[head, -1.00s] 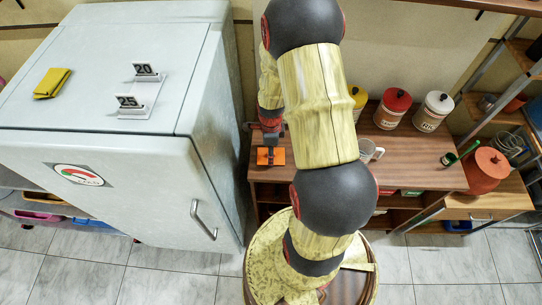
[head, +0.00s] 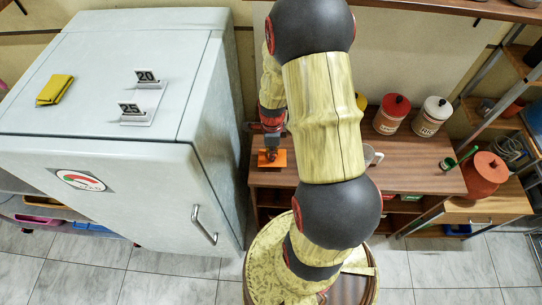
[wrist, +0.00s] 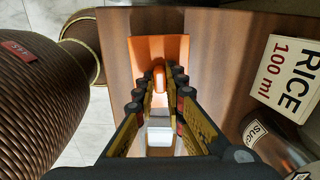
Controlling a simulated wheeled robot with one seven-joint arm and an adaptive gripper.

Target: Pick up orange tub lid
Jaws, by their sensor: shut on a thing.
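The orange tub lid (head: 281,158) lies at the left end of the brown wooden counter in the head view. It also shows in the wrist view (wrist: 146,46), with a raised orange handle (wrist: 159,79) at its middle. My gripper (head: 270,155) is right over it, fingers pointing down at the lid. In the wrist view my gripper's fingertips (wrist: 160,72) stand on both sides of the handle and are shut on it. The fingers hide part of the lid in the head view. Whether the lid is lifted off the surface cannot be told.
A pale fridge (head: 110,100) stands close to the left. A red-lidded canister (head: 391,114), a white canister (head: 432,116) and a clear mug (head: 371,156) stand right of my arm. A red pot (head: 484,175) is further right. A RICE label (wrist: 287,75) shows in the wrist view.

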